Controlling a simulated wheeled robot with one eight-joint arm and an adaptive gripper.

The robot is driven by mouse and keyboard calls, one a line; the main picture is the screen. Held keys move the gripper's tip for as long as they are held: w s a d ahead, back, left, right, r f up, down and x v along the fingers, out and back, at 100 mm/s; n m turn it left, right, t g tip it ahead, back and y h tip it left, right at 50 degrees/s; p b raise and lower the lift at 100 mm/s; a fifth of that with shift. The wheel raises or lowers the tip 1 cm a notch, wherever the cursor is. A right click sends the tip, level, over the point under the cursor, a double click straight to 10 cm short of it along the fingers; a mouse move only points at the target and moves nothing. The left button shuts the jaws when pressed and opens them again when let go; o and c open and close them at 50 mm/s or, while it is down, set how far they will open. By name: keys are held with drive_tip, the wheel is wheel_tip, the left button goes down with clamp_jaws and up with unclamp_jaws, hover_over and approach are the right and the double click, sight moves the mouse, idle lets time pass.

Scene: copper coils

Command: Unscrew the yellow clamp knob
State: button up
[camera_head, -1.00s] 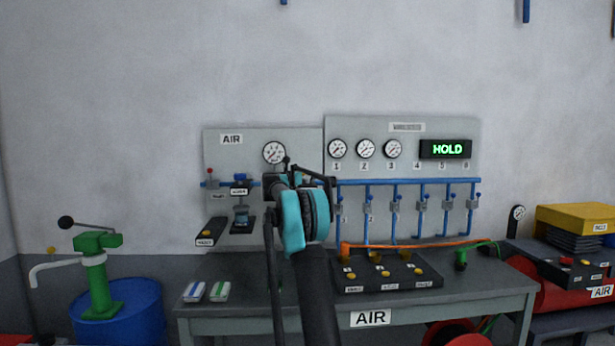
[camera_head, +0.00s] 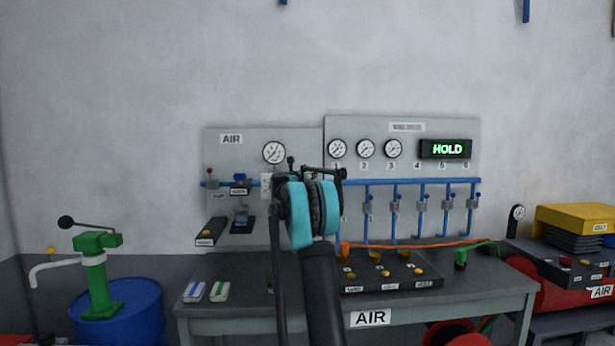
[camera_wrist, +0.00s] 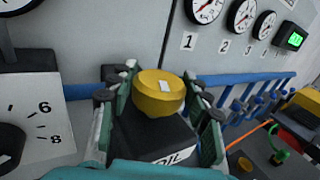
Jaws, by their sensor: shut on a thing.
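The yellow knob (camera_wrist: 158,92), with a small white mark on its top, sits on a black block (camera_wrist: 150,130) whose partly covered label reads "OIL". In the wrist view, my gripper (camera_wrist: 160,84) has a green-and-black finger on each side of the knob and is shut on it. The knob appears upright and seated on the block; whether there is a gap beneath it cannot be told. In the head view, my arm hides the knob and my fingers.
A dial box (camera_wrist: 33,118) stands close on the left in the wrist view. A blue pipe (camera_head: 410,182) with several valves runs along the gauge panel (camera_head: 400,128). The workbench (camera_head: 250,318) holds a black button box (camera_head: 352,289) and an orange hose (camera_head: 425,245).

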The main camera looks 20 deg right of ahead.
drive_tip(key=n+t+y, duration=0.1)
drive_tip(key=n+y, duration=0.1)
drive_tip(key=y, duration=0.1)
drive_tip(key=n+t+y, duration=0.2)
drive_tip(key=shift+d+t+y, duration=0.15)
drive_tip(key=shift+t+y, duration=0.15)
drive_tip(key=shift+y, duration=0.1)
drive_tip(key=n+y, duration=0.2)
drive_tip(key=y, duration=0.1)
drive_tip(key=n+t+y, duration=0.1)
drive_tip(key=n+y, duration=0.2)
drive_tip(key=y, duration=0.1)
drive_tip(key=n+y, duration=0.2)
drive_tip(key=y, duration=0.1)
drive_tip(key=n+g+y, duration=0.1)
drive_tip(key=n+y, duration=0.1)
drive_tip(key=y, duration=0.1)
drive_tip(key=shift+y, duration=0.4)
drive_tip(key=shift+n+g+y, duration=0.8)
drive_tip(key=shift+n+y, duration=0.5)
drive_tip(key=shift+y, duration=0.2)
drive_tip(key=shift+n+g+y, duration=0.8)
drive_tip(key=shift+y, duration=0.2)
drive_tip(key=o, duration=1.2)
